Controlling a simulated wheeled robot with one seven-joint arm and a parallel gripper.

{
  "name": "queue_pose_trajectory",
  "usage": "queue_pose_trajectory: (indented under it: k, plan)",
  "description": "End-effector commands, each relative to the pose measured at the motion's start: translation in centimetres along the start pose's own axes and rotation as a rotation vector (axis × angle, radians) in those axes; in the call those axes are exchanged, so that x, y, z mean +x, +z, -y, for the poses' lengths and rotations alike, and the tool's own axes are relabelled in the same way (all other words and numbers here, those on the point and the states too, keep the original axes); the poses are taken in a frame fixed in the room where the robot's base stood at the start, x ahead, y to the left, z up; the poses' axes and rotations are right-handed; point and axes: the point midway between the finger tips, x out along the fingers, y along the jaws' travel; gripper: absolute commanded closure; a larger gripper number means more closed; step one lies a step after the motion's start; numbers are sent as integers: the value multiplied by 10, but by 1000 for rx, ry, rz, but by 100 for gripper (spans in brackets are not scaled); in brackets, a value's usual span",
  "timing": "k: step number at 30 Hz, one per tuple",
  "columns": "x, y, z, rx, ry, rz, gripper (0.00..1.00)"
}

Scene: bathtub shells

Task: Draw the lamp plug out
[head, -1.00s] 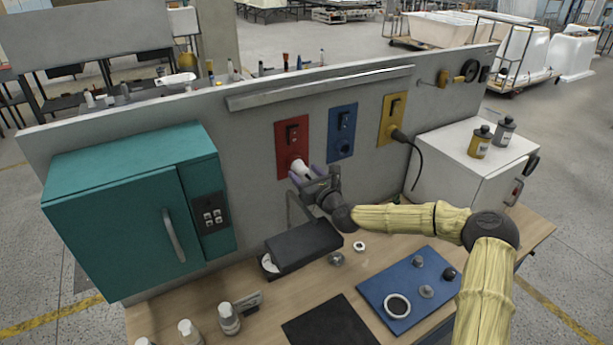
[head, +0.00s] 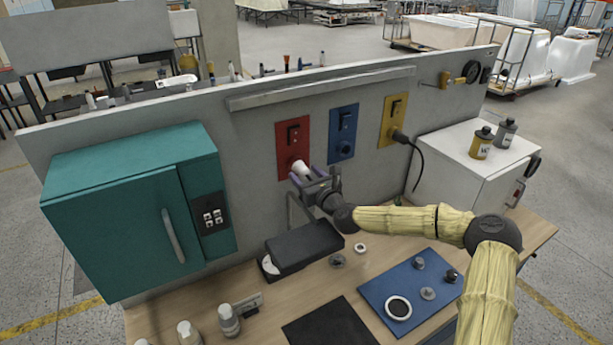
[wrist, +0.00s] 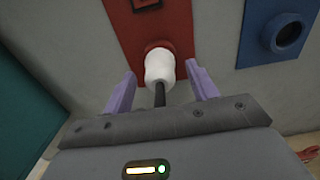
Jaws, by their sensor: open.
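A white plug (wrist: 159,66) sits in the round socket of the red panel (head: 288,132) on the grey wall. It also shows in the head view (head: 299,168), partly hidden by my gripper. A dark cord (wrist: 160,95) runs from the plug back toward my gripper. My gripper (wrist: 161,75) is open, with one purple finger on each side of the plug and a visible gap on both sides. In the head view my gripper (head: 305,176) is up against the red panel's lower end.
A blue panel (head: 342,133) with an empty socket is to the right. A yellow panel (head: 392,112) holds a black plug (head: 400,137) with a hanging cord. A teal cabinet (head: 110,200) stands left. A black box (head: 304,247) lies on the bench below my gripper.

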Motion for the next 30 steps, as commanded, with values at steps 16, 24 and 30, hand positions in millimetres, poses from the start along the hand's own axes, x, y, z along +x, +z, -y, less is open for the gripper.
queue_pose_trajectory:
  k: [16,24,30]
  plan:
    - [0,0,0,0,1,0,42]
    - [0,0,0,0,0,0,65]
    - [0,0,0,0,0,1,92]
